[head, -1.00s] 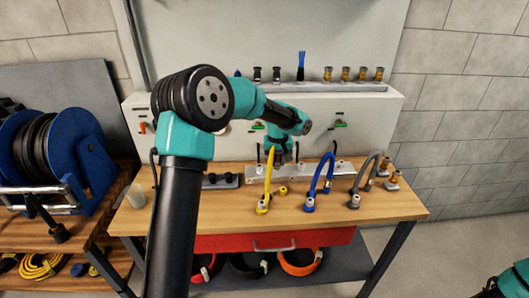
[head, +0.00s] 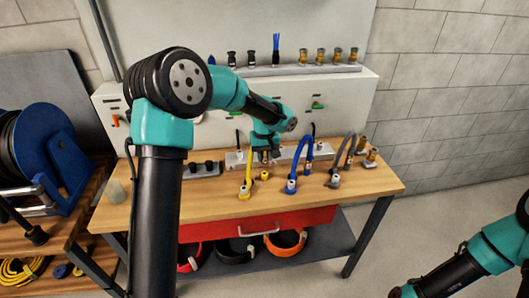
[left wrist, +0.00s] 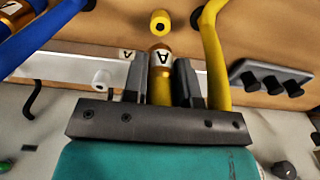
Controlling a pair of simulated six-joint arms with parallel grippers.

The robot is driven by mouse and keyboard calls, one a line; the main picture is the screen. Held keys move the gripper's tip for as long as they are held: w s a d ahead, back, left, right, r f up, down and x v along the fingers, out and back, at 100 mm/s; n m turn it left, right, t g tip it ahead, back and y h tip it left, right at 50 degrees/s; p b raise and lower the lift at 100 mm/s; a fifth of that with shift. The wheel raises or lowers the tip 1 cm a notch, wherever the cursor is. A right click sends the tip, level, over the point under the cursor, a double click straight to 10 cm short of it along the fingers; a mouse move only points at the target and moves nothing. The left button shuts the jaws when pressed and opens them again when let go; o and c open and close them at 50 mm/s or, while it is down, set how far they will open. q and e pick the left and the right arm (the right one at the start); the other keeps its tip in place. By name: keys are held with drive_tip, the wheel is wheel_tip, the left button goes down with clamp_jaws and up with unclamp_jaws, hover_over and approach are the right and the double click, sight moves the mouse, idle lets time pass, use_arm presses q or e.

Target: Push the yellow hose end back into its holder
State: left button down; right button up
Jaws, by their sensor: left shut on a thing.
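The yellow hose (head: 247,178) arcs over the bench; it also shows in the left wrist view (left wrist: 214,50). My left gripper (head: 265,155) is over the bench and points down. In the left wrist view its fingers (left wrist: 161,78) are shut on the yellow hose end (left wrist: 160,60), which has a brass-coloured tip and a white "A" label. A short round yellow holder (head: 265,175) stands on the bench below; in the left wrist view the holder (left wrist: 160,22) lies just beyond the tip, seemingly with a small gap. My right gripper is out of frame.
A blue hose (head: 302,162) and a grey hose (head: 345,158) arc to the right of the yellow one. A metal rail (head: 232,158) lies behind them. The bench front (head: 300,203) is clear.

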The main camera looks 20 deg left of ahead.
sight(265, 163)
use_arm(q)
drive_tip(key=shift+f, duration=2)
drive_tip(key=shift+f, duration=0.5)
idle(0.6)
drive_tip(key=c, duration=0.8)
unclamp_jaws()
wheel_tip(265, 163, up, 17)
drive_tip(key=shift+s+r, duration=0.1)
drive_tip(key=shift+r, duration=0.1)
drive_tip(key=shift+d, duration=0.1)
